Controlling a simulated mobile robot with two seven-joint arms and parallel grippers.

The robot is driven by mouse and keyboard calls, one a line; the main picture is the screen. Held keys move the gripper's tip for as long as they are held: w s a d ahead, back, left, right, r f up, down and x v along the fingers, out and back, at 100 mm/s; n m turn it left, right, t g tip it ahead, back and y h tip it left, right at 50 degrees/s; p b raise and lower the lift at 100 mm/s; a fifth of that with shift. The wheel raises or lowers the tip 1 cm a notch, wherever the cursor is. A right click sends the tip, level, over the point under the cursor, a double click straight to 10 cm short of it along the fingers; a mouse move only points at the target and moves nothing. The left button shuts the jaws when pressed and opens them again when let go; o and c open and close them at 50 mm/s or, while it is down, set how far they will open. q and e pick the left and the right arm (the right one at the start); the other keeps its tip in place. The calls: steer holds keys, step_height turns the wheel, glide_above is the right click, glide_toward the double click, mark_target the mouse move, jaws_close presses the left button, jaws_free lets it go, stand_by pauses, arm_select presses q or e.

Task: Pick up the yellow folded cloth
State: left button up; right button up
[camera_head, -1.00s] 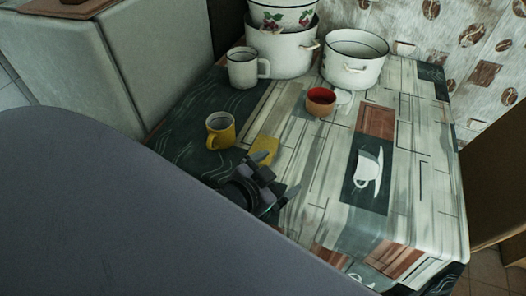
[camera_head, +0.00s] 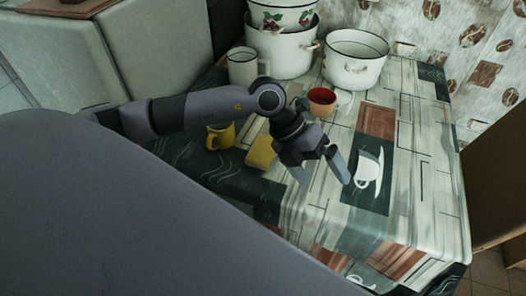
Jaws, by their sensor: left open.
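The yellow folded cloth (camera_head: 260,152) lies flat on the patterned tablecloth, just right of the yellow mug (camera_head: 220,137). My left gripper (camera_head: 323,177) is open and empty, to the right of the cloth and above the table. Its fingers point down toward the front of the table. My left arm reaches in from the left above the mug and passes close behind the cloth in the picture. My right gripper is not in view.
A red-and-tan bowl (camera_head: 321,101) stands behind my left wrist. A white mug (camera_head: 242,68), a white pot (camera_head: 354,58) and stacked enamel pots (camera_head: 286,52) stand at the back. The right part of the table (camera_head: 425,190) is clear.

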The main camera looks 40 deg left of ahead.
mark_target(263, 149)
arm_select(q)
steer(key=w+a+y, duration=0.1)
steer(key=a+y, duration=0.1)
steer(key=a, duration=0.3)
steer(key=w+a+n+y, duration=0.1)
steer(key=a+y, duration=0.2)
steer(key=a, duration=0.3)
steer(key=w+a+n+y, duration=0.1)
steer(key=w+a+y, duration=0.1)
steer(key=a, duration=0.3)
steer(key=shift+a+y, duration=0.3)
steer(key=shift+y, duration=0.2)
step_height(263, 149, down, 6)
steer(key=shift+w+a+f+p, duration=0.1)
steer(key=shift+w+a+p, duration=0.05)
steer(key=shift+p, duration=0.25)
steer(key=shift+f, duration=0.3)
steer(key=c, duration=1.1)
